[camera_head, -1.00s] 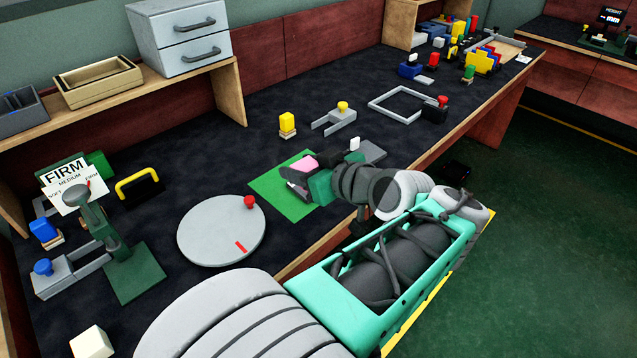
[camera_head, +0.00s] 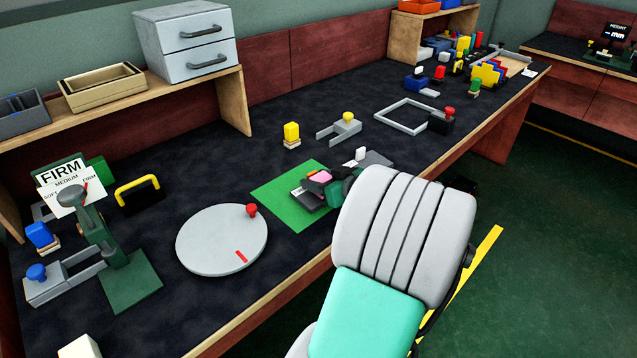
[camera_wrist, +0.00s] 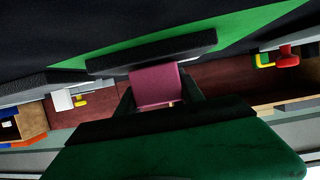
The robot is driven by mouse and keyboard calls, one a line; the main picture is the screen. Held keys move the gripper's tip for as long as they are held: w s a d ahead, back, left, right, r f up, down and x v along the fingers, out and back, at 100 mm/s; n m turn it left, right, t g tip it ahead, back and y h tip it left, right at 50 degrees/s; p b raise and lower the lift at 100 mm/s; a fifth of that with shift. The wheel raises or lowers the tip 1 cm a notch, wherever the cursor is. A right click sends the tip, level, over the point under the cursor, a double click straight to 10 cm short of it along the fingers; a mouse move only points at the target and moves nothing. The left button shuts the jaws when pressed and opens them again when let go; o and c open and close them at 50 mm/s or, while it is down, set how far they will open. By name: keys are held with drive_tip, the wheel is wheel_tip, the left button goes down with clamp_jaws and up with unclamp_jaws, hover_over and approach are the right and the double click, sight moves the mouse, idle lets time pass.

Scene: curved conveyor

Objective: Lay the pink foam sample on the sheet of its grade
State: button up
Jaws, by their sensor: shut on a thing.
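The pink foam sample (camera_head: 320,177) is between the fingers of my gripper (camera_head: 322,182), above the green mat (camera_head: 275,190). In the wrist view the pink sample (camera_wrist: 155,88) shows between my dark fingers. Its far end meets or overlaps the edge of a dark slab (camera_wrist: 150,52) in the picture; I cannot tell whether they touch. A dark slab with a pale label (camera_head: 306,199) lies on the green mat in the head view, partly hidden by my gripper. Its label is too small to read. A second grey slab with a white card (camera_head: 375,158) is behind my arm.
A grey round turntable (camera_head: 215,240) with a red knob stands left of the mat. A yellow-topped block (camera_head: 291,134) and a grey fork-shaped fixture (camera_head: 340,129) stand behind it.

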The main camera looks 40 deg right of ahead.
drive_tip(key=shift+f, duration=0.1)
drive_tip(key=shift+f, duration=0.15)
drive_tip(key=o, duration=1.4)
drive_tip(key=shift+o, duration=0.2)
drive_tip(key=shift+r, duration=0.35)
drive_tip(key=p+v, duration=0.1)
drive_tip(key=v, duration=1.1)
drive_tip(key=shift+p, duration=0.4)
drive_tip(key=shift+f, duration=0.1)
drive_tip(key=shift+s, duration=0.1)
